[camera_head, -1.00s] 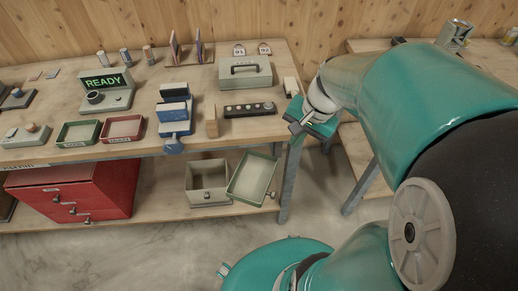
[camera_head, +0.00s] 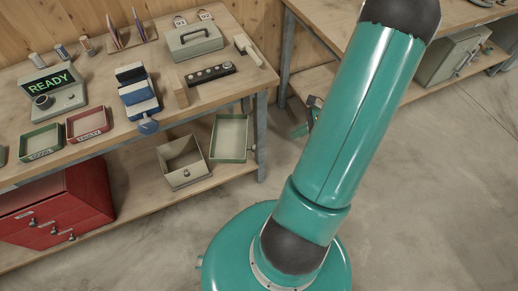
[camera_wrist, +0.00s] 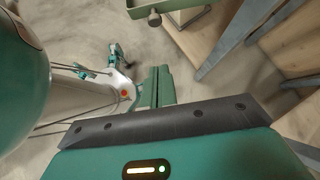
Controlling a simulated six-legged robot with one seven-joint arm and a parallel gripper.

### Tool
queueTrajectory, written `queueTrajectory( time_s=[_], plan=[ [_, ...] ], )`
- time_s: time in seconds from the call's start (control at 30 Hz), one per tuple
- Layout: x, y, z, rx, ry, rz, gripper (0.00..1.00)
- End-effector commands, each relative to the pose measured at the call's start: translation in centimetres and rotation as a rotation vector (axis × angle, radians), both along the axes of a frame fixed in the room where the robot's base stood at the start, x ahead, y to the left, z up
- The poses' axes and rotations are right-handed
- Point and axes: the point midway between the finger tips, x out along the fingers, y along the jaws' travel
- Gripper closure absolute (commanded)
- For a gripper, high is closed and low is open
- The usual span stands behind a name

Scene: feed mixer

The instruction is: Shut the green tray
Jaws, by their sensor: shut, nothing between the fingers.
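A shallow open-topped tray with a green rim (camera_head: 212,138) is low under the right end of the workbench, next to a grey open box. A small knob sits at its right side. In the wrist view a green edge with a round knob, apparently the same tray (camera_wrist: 180,6), shows at the top and is cut off by the frame. My gripper (camera_wrist: 157,72) shows in the wrist view as green fingers close together, empty and apart from the knob. In the head view my arm hides most of the gripper.
The grey open box (camera_head: 183,162) stands left of the tray. A table leg (camera_head: 261,135) is close on its right. A red drawer cabinet (camera_head: 60,205) is farther left. A smaller green tray (camera_head: 40,142) is on the benchtop. The floor in front is clear.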

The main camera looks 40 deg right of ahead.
Motion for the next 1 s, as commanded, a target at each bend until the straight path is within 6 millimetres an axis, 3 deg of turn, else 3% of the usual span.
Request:
queueTrajectory(
  time_s=[0.27,0.73,1.0],
  plan=[
    [0.3,-0.1,-1.7,0.023,0.003,-0.035,1.0],
    [4.5,4.6,-7.9,0.024,0.003,-0.03,1.0],
    [6.8,7.2,-7.6,0.02,0.002,-0.03,1.0]
  ],
)
